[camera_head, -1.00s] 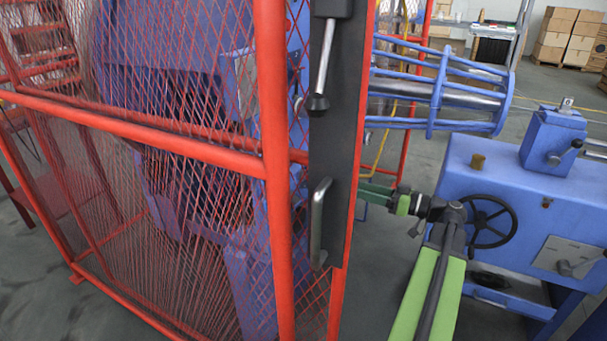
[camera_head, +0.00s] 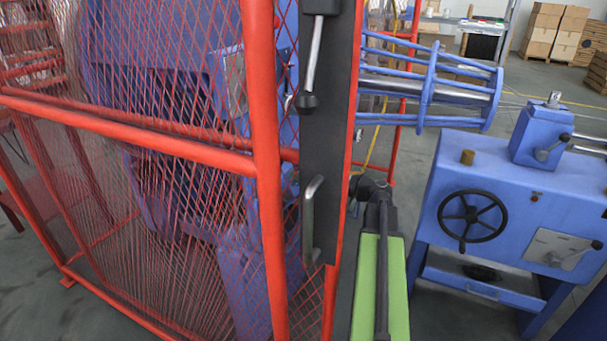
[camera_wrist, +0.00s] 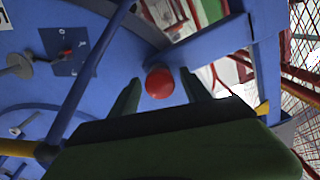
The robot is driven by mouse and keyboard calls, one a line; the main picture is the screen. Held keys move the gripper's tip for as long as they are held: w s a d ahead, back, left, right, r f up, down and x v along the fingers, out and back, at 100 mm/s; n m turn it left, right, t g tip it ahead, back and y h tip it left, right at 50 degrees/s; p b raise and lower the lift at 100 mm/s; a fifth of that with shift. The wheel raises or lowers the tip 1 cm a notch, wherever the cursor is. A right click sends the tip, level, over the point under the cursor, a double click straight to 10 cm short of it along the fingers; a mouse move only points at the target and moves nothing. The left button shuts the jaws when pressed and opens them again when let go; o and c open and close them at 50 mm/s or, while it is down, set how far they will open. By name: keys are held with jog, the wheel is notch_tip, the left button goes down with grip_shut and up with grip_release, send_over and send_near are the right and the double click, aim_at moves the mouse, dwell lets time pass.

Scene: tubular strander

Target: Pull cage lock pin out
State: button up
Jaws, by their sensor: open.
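In the wrist view a round red knob (camera_wrist: 160,82), which looks like the head of the lock pin, shows between the fingers of my gripper (camera_wrist: 162,90). The two dark green fingers are apart, one on each side of the knob. I cannot tell whether they touch it or how deep it sits between them. The knob's shaft is hidden.
The red mesh guard (camera_head: 262,180) with a dark panel and grey handle (camera_head: 309,220) stands close left of my arm. A blue machine with a black handwheel (camera_head: 473,220) stands to the right. A blue barred cage (camera_head: 428,88) is behind. Blue structure (camera_wrist: 215,45) surrounds the knob.

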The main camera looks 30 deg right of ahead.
grip_shut()
dwell(0.4)
jog(key=shift+w, duration=0.1)
dwell(1.0)
